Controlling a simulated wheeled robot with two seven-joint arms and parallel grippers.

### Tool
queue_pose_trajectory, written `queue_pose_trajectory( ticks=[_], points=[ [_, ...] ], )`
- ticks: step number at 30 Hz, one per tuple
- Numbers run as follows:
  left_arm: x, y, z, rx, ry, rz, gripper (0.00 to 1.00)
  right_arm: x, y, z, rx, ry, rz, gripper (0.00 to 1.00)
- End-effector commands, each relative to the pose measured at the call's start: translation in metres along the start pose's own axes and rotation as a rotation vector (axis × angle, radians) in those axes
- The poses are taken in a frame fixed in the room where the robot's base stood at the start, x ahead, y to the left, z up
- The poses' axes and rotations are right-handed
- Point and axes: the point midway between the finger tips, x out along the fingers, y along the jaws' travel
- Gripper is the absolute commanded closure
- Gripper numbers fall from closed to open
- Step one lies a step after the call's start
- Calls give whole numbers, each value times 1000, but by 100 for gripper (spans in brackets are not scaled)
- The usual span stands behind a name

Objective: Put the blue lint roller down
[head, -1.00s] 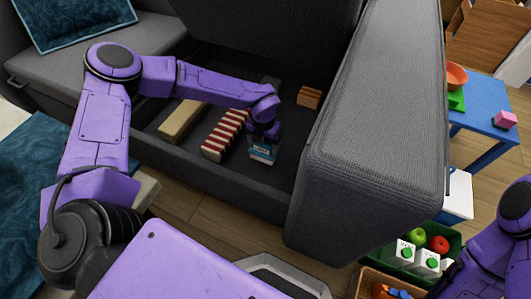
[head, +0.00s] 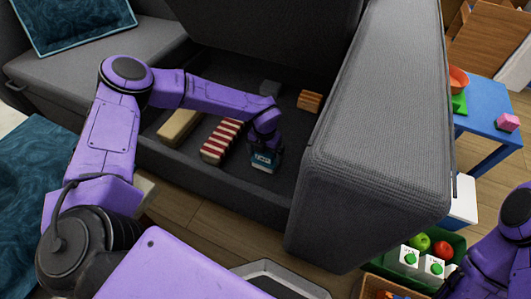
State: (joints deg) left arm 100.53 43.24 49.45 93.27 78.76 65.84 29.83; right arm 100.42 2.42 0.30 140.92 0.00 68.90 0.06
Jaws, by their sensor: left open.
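The blue lint roller (head: 264,161), a small blue piece with a white label band, is in the grey storage compartment of the sofa (head: 290,150), near its front wall. It looks to be at the compartment floor, though its underside is hard to make out. My left gripper (head: 264,146) is open, directly above the roller and right at its top. The fingers are small and dark, so I cannot tell whether they still touch it.
The thick sofa arm (head: 375,140) stands on the right.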

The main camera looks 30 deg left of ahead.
Motion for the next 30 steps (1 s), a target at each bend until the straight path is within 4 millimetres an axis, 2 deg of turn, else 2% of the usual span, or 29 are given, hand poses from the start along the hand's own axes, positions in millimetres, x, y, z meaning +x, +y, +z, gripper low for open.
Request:
queue_pose_trajectory(
  ticks=[4,12,15,19,30],
  points=[
    [-28,0,1,-1,-4,-1,0,-12,1,-6,0,2,0,0],
    [-97,0,1,-1,-4,-1,0,-33,3,-17,-3,6,1,0],
    [-112,0,0,1,-2,-1,0,-37,4,-19,-3,6,1,0],
    [-122,0,0,-1,0,0,0,-39,4,-20,-3,6,1,0],
    [-122,0,0,0,0,0,0,-38,4,-19,-3,7,1,0]
  ],
)
